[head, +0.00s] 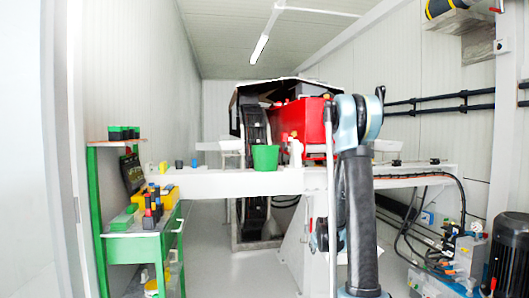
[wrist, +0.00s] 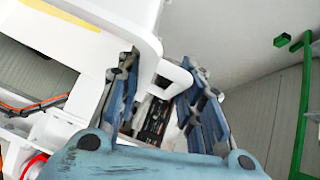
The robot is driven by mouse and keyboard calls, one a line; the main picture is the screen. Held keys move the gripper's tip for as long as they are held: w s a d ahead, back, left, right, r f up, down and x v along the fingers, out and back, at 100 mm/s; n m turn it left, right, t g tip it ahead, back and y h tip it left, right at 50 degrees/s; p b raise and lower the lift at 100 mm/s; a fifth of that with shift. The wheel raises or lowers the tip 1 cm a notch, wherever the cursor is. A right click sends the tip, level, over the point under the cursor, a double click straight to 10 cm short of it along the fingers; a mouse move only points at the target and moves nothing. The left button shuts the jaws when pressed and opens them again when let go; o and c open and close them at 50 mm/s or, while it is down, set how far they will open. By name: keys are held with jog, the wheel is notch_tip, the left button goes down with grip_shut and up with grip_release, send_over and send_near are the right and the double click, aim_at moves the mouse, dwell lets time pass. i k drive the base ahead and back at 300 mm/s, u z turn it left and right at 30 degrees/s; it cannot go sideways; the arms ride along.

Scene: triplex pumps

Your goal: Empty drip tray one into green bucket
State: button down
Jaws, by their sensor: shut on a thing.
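The green bucket (head: 265,157) stands upright on the long white beam in the middle of the head view. In the wrist view my gripper (wrist: 160,72) has its two blue-grey fingers on either side of a white loop-like part (wrist: 173,70), shut on it. This looks like the handle of drip tray one, joined to a larger white body with a yellow strip at the upper left. How full the tray is cannot be seen. In the head view my arm stands right of the bucket, and my gripper cannot be made out.
A red pump housing (head: 306,122) stands behind the beam, right of the bucket. A green workbench (head: 150,245) with tools and small bins is at the left. Hoses and a motor (head: 508,255) are at the right. Floor is clear between bench and beam supports.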

aim_at(266, 156)
jog(key=k, duration=1.1)
jog(key=u, duration=0.55)
jog(key=i, duration=1.85)
jog(key=z, duration=0.6)
